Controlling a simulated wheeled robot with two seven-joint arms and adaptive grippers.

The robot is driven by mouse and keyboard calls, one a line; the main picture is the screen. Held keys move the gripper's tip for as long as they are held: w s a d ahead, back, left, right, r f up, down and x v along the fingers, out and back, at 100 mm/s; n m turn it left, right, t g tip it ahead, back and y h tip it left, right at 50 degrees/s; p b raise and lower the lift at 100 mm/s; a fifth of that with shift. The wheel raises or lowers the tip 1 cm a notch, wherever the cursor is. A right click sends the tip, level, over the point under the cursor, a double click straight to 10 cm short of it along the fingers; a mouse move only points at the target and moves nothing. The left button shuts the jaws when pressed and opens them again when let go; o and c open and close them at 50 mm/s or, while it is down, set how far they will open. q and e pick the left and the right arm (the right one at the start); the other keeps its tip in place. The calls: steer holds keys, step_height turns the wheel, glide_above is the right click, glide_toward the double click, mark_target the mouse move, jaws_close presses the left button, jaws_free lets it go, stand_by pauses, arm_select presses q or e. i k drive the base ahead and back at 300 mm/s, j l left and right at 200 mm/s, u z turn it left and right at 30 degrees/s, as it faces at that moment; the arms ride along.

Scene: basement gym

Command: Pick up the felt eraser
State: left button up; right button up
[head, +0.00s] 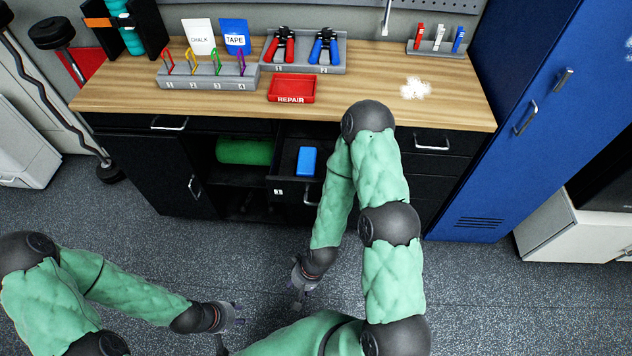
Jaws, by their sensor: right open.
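A blue block (306,161), which looks like the felt eraser, lies in an open drawer (284,187) under the workbench. Nothing covers it in the head view. My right gripper (299,295) is open and empty, low in front of the drawer and well apart from the block. My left gripper (236,316) is over the floor, further left and away from the bench. Its fingers are too small to tell whether they are open or shut.
The workbench (350,97) holds a numbered rack, clamps, a red REPAIR tray (291,89), a marker holder (436,42) and a white powder patch (415,88). A green roll (243,151) lies left of the drawer. A blue locker (517,110) stands right. The floor in front is clear.

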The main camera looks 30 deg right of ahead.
mark_target(305, 167)
steer(key=z, duration=2.1)
steer(key=u, duration=1.25)
steer(key=i+j+u, duration=0.2)
steer(key=j+u, duration=0.25)
steer(key=i+j+u, duration=0.25)
steer(key=u, duration=0.15)
steer(key=l, duration=0.45)
